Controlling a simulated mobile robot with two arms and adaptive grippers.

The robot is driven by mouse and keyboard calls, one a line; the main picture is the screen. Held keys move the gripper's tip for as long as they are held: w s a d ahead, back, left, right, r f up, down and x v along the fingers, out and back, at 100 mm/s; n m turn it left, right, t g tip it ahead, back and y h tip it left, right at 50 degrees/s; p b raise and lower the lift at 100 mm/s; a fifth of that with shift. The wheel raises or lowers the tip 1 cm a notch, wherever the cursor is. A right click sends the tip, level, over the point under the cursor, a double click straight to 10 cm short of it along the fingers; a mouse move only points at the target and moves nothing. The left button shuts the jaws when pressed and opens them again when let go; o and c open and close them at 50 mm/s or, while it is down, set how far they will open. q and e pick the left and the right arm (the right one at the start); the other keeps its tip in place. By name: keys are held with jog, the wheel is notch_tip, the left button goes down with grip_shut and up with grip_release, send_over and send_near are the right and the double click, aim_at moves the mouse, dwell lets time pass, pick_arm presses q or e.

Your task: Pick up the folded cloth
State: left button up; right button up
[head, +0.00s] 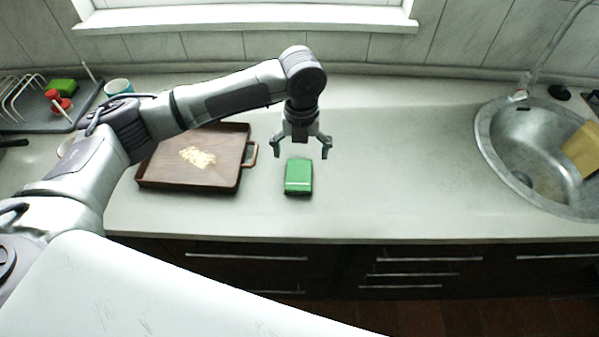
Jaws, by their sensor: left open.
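The folded cloth, a small green rectangular block-like bundle (298,177), lies on the grey counter in the head view, right of the brown tray. My left gripper (301,152) points down just above and behind it, with its fingers spread wide and nothing between them. The gripper and the cloth look apart, but the exact height between them is hard to tell. My right gripper is not in view.
A brown tray (160,176) with a handle and a pale patch stands left of the cloth. A dish rack (22,122) is at the far left. A round sink (489,140) is at the right. The counter (400,160) between cloth and sink is clear.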

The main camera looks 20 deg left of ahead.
aim_at(299, 174)
pick_arm(q)
notch_tip(299, 174, down, 3)
jog(key=shift+w+r, duration=0.1)
jog(key=shift+w, duration=0.05)
jog(key=shift+f, duration=0.45)
jog(key=shift+a+f+p, duration=0.1)
jog(key=shift+f+p, duration=0.4)
jog(key=f, duration=0.2)
jog(key=f+p, duration=0.1)
jog(key=shift+w+a+f, duration=0.2)
jog(key=shift+a+f, duration=0.05)
jog(key=shift+f, duration=0.45)
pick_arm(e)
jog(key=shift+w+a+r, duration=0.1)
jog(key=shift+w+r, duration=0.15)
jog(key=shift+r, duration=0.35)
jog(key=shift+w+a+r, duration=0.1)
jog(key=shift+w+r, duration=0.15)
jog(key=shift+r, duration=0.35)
pick_arm(q)
jog(key=shift+c, duration=0.3)
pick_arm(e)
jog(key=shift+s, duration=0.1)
